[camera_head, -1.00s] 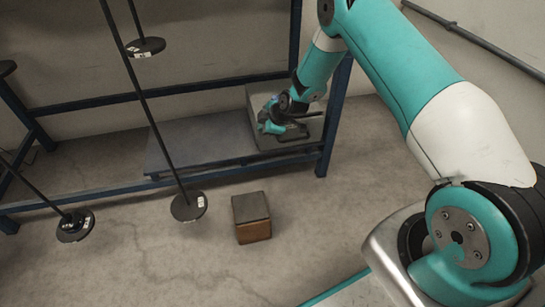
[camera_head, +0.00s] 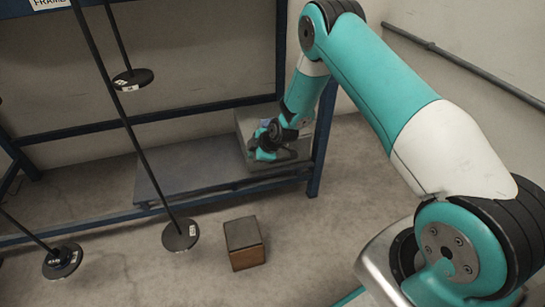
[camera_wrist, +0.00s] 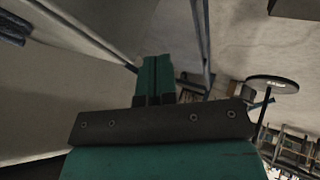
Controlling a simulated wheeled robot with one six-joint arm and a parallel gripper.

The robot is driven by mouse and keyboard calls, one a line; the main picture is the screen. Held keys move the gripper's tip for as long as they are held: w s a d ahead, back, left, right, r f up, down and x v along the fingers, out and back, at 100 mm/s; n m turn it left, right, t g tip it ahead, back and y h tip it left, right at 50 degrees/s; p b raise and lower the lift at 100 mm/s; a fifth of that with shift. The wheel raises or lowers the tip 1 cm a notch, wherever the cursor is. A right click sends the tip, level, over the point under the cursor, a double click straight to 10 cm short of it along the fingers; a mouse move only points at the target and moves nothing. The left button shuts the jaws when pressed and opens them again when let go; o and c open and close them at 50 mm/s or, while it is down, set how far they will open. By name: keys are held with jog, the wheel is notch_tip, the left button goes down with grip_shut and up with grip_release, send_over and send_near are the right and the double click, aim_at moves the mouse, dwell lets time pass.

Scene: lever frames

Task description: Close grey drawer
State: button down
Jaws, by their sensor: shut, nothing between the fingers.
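A grey box-like unit (camera_head: 245,118), which looks like the grey drawer, sits at the right end of the low grey shelf (camera_head: 185,182) in the head view. My gripper (camera_head: 257,154) is in front of it, close to its face. I cannot tell whether they touch, and my gripper and wrist hide part of the front, so how far the drawer stands out is unclear. In the wrist view my gripper's teal fingers (camera_wrist: 156,78) are together with nothing between them. The drawer is not clear in that view.
A blue frame (camera_head: 315,150) surrounds the shelf, with a post right of the drawer. A brown block with a dark top (camera_head: 244,243) lies on the floor in front. Black discs on rods (camera_head: 180,235) stand at the left. A wall pipe (camera_head: 465,68) runs at the right.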

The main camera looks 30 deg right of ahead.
jog(key=s+p+v, duration=0.1)
jog(key=p+v, duration=0.2)
jog(key=v, duration=0.7)
jog(key=shift+s+a+p, duration=0.15)
jog(key=shift+a+p, duration=0.05)
jog(key=shift+p, duration=0.15)
